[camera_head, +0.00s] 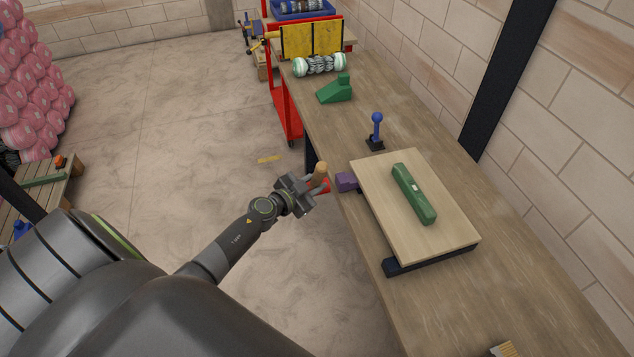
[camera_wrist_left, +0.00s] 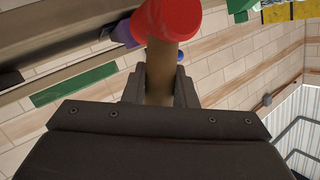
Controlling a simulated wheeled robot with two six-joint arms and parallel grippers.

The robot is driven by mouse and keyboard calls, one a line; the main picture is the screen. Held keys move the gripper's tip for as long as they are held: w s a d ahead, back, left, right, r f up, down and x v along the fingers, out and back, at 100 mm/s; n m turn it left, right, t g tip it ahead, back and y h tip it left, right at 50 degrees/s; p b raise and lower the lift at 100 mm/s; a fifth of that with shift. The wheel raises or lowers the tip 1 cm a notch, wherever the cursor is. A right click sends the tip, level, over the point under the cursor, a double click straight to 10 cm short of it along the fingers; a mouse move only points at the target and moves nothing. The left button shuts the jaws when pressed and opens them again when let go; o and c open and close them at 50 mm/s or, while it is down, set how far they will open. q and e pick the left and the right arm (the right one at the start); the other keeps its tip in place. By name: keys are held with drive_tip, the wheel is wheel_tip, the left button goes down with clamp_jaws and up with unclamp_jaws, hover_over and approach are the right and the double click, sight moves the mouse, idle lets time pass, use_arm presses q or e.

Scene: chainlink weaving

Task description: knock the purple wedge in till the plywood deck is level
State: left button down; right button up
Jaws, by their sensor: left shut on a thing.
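The plywood deck (camera_head: 450,225) lies on the workbench with a green spirit level (camera_head: 407,183) on top. The level's vial is too small to read, and I cannot tell how far the deck tilts. The purple wedge (camera_head: 346,181) sticks out from the deck's left edge; it also shows in part in the left wrist view (camera_wrist_left: 123,33). My left gripper (camera_head: 312,190) is shut on the wooden handle (camera_wrist_left: 160,72) of a mallet with a red head (camera_wrist_left: 174,18). The red head (camera_head: 325,185) is just left of the wedge; I cannot tell whether they touch. My right gripper is out of view.
A dark bar (camera_head: 430,257) lies under the deck's near edge. A blue-knobbed lever (camera_head: 377,130) stands beyond the deck, with a green block (camera_head: 336,90) and a roller (camera_head: 320,65) farther back. The workbench (camera_head: 500,295) is mostly clear in front of the deck.

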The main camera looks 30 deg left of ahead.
sight(318, 174)
use_arm(q)
drive_tip(key=s+a, duration=0.1)
drive_tip(key=s, duration=0.1)
drive_tip(key=s+a, duration=0.1)
drive_tip(key=a, duration=0.1)
drive_tip(key=shift+s+a+r, duration=0.1)
drive_tip(key=shift+s+a, duration=0.05)
drive_tip(key=shift+s, duration=0.25)
idle(0.4)
drive_tip(key=d+r+m+h, duration=0.1)
drive_tip(key=d+r, duration=0.1)
drive_tip(key=r, duration=0.2)
drive_tip(key=s+d+r+m+g+h, duration=0.1)
drive_tip(key=d+r+h, duration=0.1)
drive_tip(key=d+r, duration=0.1)
drive_tip(key=s+d+r+m+h, duration=0.1)
drive_tip(key=d+r+m+h, duration=0.1)
drive_tip(key=d+r, duration=0.1)
drive_tip(key=shift+r+g, duration=0.4)
drive_tip(key=shift+r, duration=0.4)
drive_tip(key=s+d+r+m+g+h, duration=0.4)
drive_tip(key=s+d+r+h, duration=0.1)
drive_tip(key=s+d+r, duration=0.5)
drive_tip(key=shift+s+d+m+g, duration=0.2)
drive_tip(key=shift+s+m+g, duration=0.1)
drive_tip(key=shift+s+m, duration=0.1)
